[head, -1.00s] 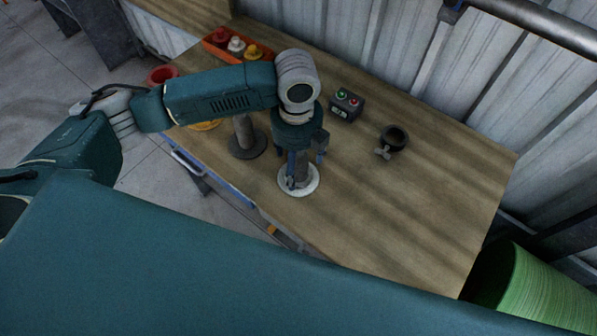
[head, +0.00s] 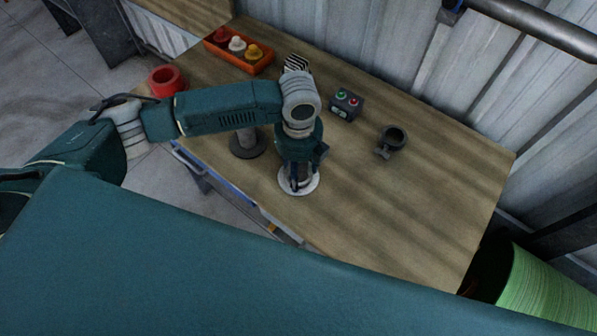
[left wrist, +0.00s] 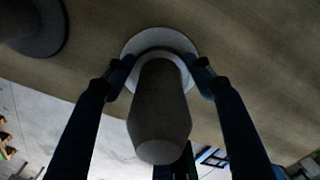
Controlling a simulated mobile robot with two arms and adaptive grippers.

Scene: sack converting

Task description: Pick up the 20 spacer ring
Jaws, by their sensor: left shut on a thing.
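My left gripper (head: 298,180) points down over a grey post near the front edge of the table. In the left wrist view its two fingers (left wrist: 160,70) are on either side of a pale grey ring (left wrist: 160,51) around the foot of the post (left wrist: 158,105). The gripper is shut on this ring. Below the ring is a wider white disc (left wrist: 133,44), which also shows in the head view (head: 313,186). No number is readable on the ring. The gripper hides part of the post in the head view. My right gripper is not in view.
A second grey post (head: 247,147) with a dark base stands to the left. The table's right part (head: 430,210) is clear.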

